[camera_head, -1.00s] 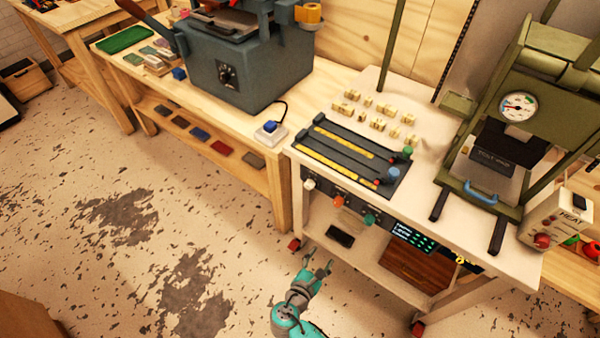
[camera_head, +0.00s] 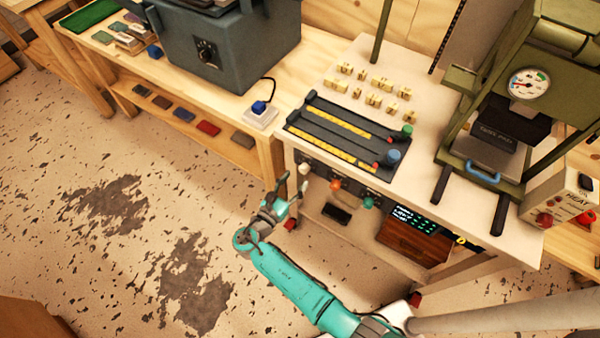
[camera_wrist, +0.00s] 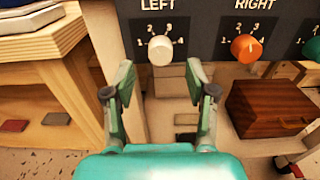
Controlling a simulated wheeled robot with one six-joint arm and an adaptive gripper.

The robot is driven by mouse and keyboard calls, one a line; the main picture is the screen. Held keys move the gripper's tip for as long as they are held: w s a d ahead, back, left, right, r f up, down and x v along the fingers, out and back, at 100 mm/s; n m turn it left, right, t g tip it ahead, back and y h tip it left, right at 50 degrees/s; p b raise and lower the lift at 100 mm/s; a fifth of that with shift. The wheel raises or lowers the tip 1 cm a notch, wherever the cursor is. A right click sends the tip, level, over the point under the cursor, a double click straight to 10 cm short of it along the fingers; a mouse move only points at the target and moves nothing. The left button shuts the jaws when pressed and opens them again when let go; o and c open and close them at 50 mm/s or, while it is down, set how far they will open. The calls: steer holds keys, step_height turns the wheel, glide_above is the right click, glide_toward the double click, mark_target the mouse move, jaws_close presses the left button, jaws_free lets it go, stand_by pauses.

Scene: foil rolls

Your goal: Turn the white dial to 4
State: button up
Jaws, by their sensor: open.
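The white dial (camera_wrist: 160,50) is a round knob on a dark panel below the word LEFT, with the numbers 1 to 4 in an arc around its top. The 4 is at the right of the arc. I cannot tell which number it points to. It also shows at the left end of the cart's front in the head view (camera_head: 304,168). My gripper (camera_wrist: 161,80) is open and empty, its two fingers spread to either side just below the dial in the wrist view. In the head view my gripper (camera_head: 293,184) is close in front of the dial.
An orange dial (camera_wrist: 246,48) under RIGHT and a green dial (camera_wrist: 312,48) sit further right on the panel. A brown wooden box (camera_wrist: 270,108) is on the shelf below. A wooden bench (camera_wrist: 65,80) stands to the left.

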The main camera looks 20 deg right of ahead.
mark_target(302, 171)
steer(key=shift+x, duration=1.85)
jaws_close()
